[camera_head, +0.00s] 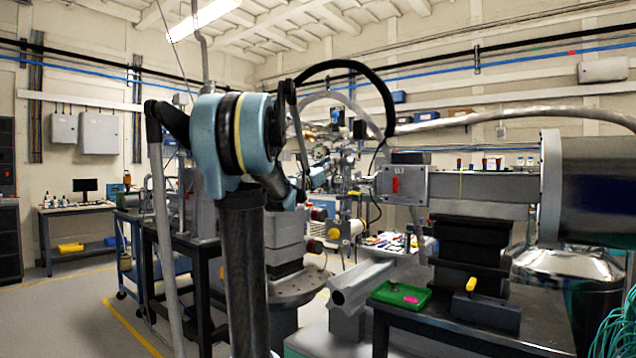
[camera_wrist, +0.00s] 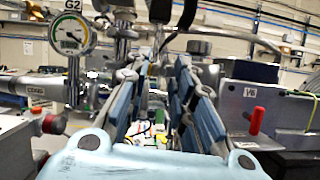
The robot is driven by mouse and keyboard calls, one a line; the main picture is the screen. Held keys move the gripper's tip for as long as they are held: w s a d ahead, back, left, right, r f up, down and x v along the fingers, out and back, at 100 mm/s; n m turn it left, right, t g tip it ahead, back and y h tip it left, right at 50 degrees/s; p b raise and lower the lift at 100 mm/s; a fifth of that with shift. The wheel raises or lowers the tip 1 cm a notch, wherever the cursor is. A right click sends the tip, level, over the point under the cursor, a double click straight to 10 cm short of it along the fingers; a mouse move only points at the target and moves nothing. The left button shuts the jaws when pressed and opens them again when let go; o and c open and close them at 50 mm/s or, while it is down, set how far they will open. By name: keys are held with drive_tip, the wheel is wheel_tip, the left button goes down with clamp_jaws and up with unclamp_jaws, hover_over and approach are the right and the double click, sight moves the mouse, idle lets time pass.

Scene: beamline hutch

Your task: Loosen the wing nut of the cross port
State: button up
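My gripper (camera_wrist: 163,88) is open in the wrist view, its two blue-padded fingers pointing away with a clear gap and nothing held between them. Beyond the fingertips is a cluster of shiny metal vacuum fittings (camera_wrist: 122,28), probably around the cross port. I cannot make out the wing nut for certain. In the head view the metal fittings (camera_head: 345,158) stand behind my blue and black arm, which hides part of them. My fingertips cannot be told apart there.
A round gauge marked G2 (camera_wrist: 71,36) stands at upper left. A box with a red handle (camera_wrist: 256,120) is close on the right; it also shows in the head view (camera_head: 396,185). A green tray (camera_head: 400,294) lies on the dark bench. Open floor is at left.

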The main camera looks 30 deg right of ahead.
drive_tip(key=a+m+g+y, duration=0.3)
drive_tip(key=a+m+g, duration=0.5)
drive_tip(key=a+m, duration=1.15)
drive_tip(key=s+a+f+y, duration=0.2)
drive_tip(key=s+f, duration=0.4)
drive_tip(key=f, duration=0.4)
drive_tip(key=s+a+f+t+y, duration=0.1)
drive_tip(key=s+f+y, duration=0.4)
drive_tip(key=f, duration=0.5)
drive_tip(key=shift+s+a+f+m+t, duration=0.3)
drive_tip(key=shift+s+a+f+m, duration=0.2)
drive_tip(key=shift+a, duration=0.2)
drive_tip(key=shift+r, duration=0.1)
drive_tip(key=w+d+r+n+h, duration=0.4)
drive_tip(key=w+r+h, duration=0.15)
drive_tip(key=r, duration=0.35)
drive_tip(key=w+d+r+n+h, duration=0.35)
drive_tip(key=w+r, duration=0.25)
drive_tip(key=r, duration=0.2)
drive_tip(key=d+r, duration=0.2)
drive_tip(key=d, duration=0.6)
drive_tip(key=w+d+r, duration=0.1)
drive_tip(key=d+r, duration=0.1)
drive_tip(key=d, duration=0.6)
drive_tip(key=shift+w+h, duration=0.25)
drive_tip(key=shift+h, duration=0.05)
